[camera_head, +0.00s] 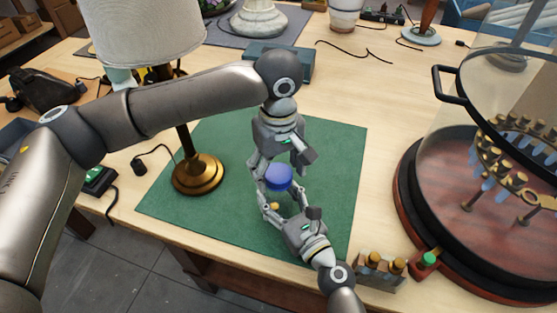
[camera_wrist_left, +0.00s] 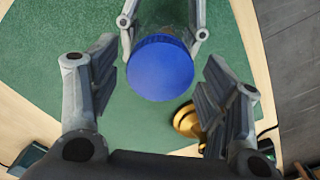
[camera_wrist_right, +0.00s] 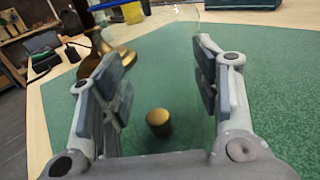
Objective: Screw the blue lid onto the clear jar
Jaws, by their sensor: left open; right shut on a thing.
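The blue lid (camera_head: 278,177) sits above my right gripper, seemingly on top of the clear jar; whether it is threaded on cannot be told. My right gripper (camera_head: 281,197) is shut on the jar, whose clear wall (camera_wrist_right: 165,60) shows between its fingers in the right wrist view. A small brass-coloured piece (camera_wrist_right: 159,122) shows through or inside the jar. My left gripper (camera_head: 277,168) is open above the lid. In the left wrist view, the lid (camera_wrist_left: 160,68) lies between its open fingers, with gaps on both sides.
A green mat (camera_head: 335,150) lies below. A brass-based lamp (camera_head: 198,175) stands left of the grippers. A round red-and-black stand (camera_head: 405,205) with a glass cover is at right. A small rack of brass-topped bottles (camera_head: 380,270) stands near the front edge. The mat's right side is clear.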

